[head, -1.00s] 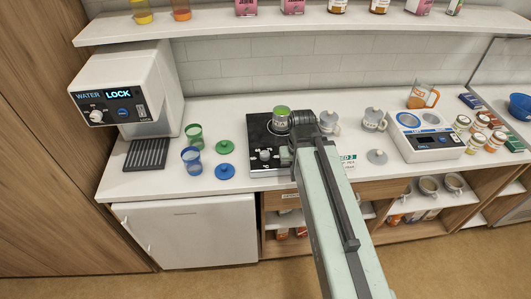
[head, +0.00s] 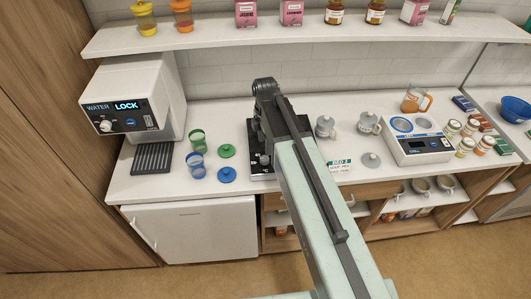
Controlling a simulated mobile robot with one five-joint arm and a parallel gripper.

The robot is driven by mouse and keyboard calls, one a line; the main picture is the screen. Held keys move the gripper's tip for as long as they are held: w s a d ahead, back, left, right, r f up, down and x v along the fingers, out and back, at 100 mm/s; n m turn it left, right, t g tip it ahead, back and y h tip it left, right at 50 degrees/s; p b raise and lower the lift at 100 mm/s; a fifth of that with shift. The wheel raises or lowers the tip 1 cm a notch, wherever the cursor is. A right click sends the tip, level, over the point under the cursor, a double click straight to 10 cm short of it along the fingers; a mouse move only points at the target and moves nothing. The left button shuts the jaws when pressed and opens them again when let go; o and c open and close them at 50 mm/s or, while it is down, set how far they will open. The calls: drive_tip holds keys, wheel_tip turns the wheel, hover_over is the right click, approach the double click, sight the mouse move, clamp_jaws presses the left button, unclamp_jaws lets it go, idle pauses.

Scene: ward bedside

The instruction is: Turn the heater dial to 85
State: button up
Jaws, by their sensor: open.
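The heater (head: 257,173) is a dark, flat unit on the white counter, left of the middle of the head view. My arm covers much of it. Its dial (head: 264,160) is a small pale knob on the front part, partly visible beside my arm. The dial's setting is too small to read. My gripper (head: 259,146) points down over the left side of the heater, close to the dial. Its jaws are open, and I cannot tell whether they touch the dial. The green-topped container on the heater is hidden behind my arm.
Green and blue cups (head: 196,164) with loose lids stand left of the heater. A water dispenser (head: 133,105) is further left. A shelf (head: 220,40) runs above.

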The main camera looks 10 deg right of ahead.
sight(265, 158)
wheel_tip(265, 158, down, 8)
drive_tip(key=b, duration=0.8)
clamp_jaws()
